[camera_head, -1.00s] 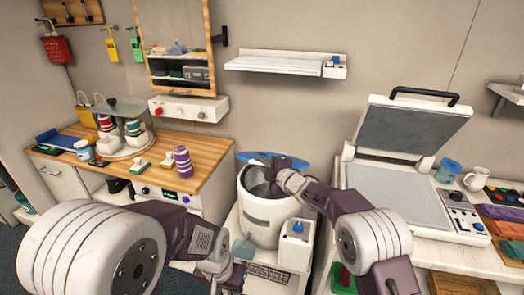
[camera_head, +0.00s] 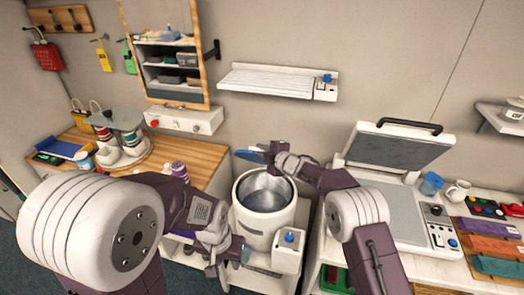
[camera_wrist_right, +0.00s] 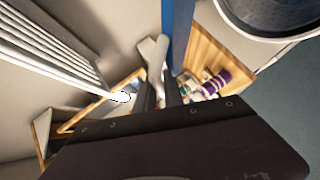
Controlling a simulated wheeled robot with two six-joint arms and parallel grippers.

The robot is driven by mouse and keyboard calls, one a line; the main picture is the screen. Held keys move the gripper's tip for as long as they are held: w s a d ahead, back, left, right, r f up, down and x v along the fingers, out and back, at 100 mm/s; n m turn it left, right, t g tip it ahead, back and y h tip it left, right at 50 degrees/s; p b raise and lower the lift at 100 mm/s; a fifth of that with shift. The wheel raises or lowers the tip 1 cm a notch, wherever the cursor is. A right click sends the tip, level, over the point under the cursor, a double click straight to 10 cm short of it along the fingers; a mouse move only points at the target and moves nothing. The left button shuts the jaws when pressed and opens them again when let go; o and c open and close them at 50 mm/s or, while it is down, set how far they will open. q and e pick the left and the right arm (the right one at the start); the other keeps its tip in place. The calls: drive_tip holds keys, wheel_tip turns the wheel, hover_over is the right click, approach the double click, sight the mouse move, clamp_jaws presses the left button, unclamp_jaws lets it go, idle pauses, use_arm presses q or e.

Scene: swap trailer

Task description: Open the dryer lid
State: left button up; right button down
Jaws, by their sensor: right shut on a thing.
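The dryer (camera_head: 254,232) is a white round tub with a metal drum (camera_head: 265,192) that shows open from above. Its blue lid (camera_head: 247,155) stands raised behind the drum, seen nearly edge-on. In the right wrist view the lid (camera_wrist_right: 182,30) is an upright blue strip. My right gripper (camera_head: 272,150) is at the lid above the drum's back rim. In the wrist view its dark fingers (camera_wrist_right: 158,95) are shut on the lid's pale handle (camera_wrist_right: 155,55). My left gripper (camera_head: 224,260) is low, left of the dryer; its jaw opening is unclear.
A white box with a blue knob (camera_head: 289,239) sits at the dryer's front right. A heat press (camera_head: 395,148) stands open on the right table. A wooden counter (camera_head: 205,158) with cups is at left. A white wall shelf (camera_head: 270,80) hangs above the dryer.

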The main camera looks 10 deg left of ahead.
drive_tip(key=shift+w, duration=0.1)
idle(0.3)
drive_tip(key=c, duration=1.5)
unclamp_jaws()
drive_tip(key=shift+o, duration=0.2)
drive_tip(key=shift+r, duration=0.1)
drive_tip(key=shift+s+d+b, duration=0.4)
drive_tip(key=shift+b, duration=0.1)
drive_tip(key=b+v, duration=0.3)
drive_tip(key=v, duration=0.5)
drive_tip(key=shift+r, duration=0.15)
drive_tip(key=shift+c, duration=0.3)
